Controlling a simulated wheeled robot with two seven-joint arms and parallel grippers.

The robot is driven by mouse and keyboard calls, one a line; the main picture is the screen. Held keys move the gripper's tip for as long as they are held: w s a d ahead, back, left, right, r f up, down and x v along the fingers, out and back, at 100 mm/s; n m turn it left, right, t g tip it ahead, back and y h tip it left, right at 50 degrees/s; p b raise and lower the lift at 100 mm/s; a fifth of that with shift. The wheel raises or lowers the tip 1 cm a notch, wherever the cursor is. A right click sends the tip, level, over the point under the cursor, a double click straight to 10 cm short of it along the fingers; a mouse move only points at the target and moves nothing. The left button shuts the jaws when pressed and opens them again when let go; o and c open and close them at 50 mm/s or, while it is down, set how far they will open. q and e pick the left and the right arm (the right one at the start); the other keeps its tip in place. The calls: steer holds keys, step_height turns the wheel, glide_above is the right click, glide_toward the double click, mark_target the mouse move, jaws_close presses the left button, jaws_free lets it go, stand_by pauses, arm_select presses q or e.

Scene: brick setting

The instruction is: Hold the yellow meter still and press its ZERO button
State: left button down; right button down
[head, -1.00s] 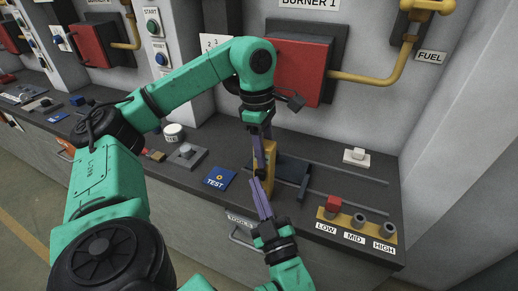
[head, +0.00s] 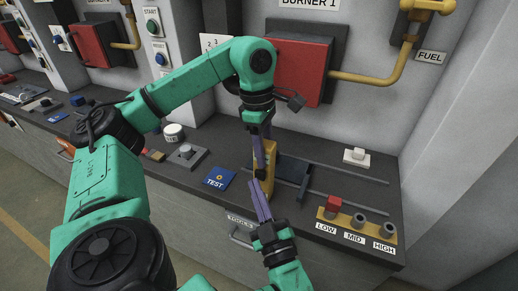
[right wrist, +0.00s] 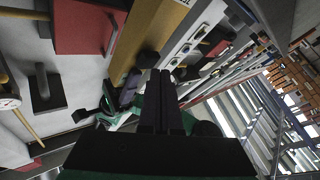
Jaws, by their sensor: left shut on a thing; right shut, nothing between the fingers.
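The yellow meter (head: 271,164) stands upright on the dark bench, below the red box, in the head view. My left gripper (head: 260,158) comes down from above and is shut on the meter's left part. My right gripper (head: 255,182) is shut and empty, its tips pointing up at the meter's near side; I cannot tell whether they touch it. In the right wrist view, the shut fingers (right wrist: 159,75) point toward a yellow-brown surface and a dark knob, with purple left fingers beside them. The ZERO lettering cannot be read.
A blue TEST card (head: 219,178) lies left of the meter. A dark bracket (head: 292,170) and rails lie to its right. A yellow LOW-MID-HIGH block (head: 346,224) with a red cap sits at the bench's front right. The red box (head: 298,72) hangs on the wall behind.

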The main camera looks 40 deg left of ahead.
steer(key=shift+s+d, duration=0.15)
steer(key=shift+s, duration=0.2)
steer(key=s, duration=0.1)
steer(key=s+d, duration=0.1)
steer(key=s, duration=0.2)
steer(key=shift+s+d, duration=0.3)
steer(key=shift+s, duration=0.05)
stand_by(0.5)
arm_select(q)
steer(key=shift+c, duration=1.4)
jaws_free()
